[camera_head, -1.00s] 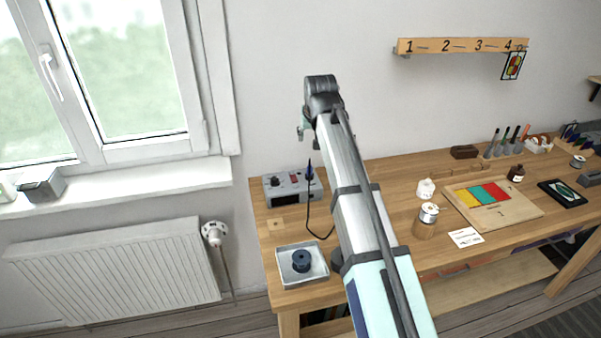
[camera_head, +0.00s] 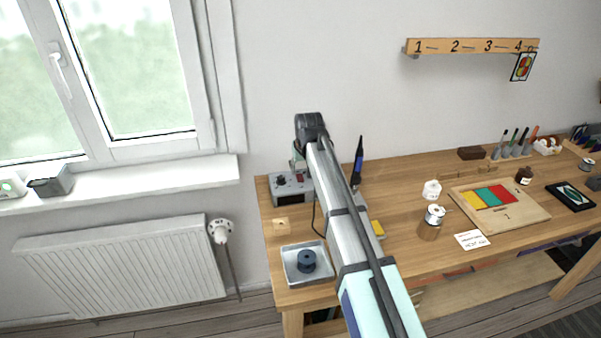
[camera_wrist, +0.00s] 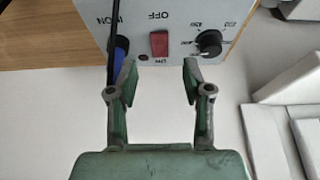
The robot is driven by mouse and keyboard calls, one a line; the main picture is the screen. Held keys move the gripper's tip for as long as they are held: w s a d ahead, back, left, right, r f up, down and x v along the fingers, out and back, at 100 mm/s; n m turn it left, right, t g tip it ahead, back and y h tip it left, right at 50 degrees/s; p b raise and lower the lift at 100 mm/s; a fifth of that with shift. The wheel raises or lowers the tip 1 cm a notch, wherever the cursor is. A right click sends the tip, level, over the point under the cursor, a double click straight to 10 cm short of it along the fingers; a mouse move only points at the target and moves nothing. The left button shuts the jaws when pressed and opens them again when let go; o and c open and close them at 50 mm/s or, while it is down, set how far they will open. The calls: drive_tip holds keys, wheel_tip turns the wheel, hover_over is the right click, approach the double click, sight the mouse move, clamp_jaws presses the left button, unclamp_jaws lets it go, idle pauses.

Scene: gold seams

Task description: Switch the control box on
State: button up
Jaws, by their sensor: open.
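The control box (camera_head: 287,187) is a grey box at the left back of the workbench, partly hidden by my arm. In the wrist view its pale front panel (camera_wrist: 183,18) shows a red rocker switch (camera_wrist: 159,44) with OFF printed above it and a small dark spot below left. A black knob (camera_wrist: 208,43) is to the right, and a blue plug with a black cable (camera_wrist: 121,48) is at the left by the word IRON. My gripper (camera_wrist: 160,73) is open and empty, its fingertips either side of and just below the switch. I cannot tell whether they touch the panel.
A blue-tipped iron (camera_head: 357,165) stands upright right of the arm. A metal tray (camera_head: 290,268) with a dark spool sits in front of the box. The window sill is at left.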

sight(300, 177)
drive_tip(key=shift+p+x, duration=0.45)
drive_tip(key=shift+x, duration=2.25)
clamp_jaws()
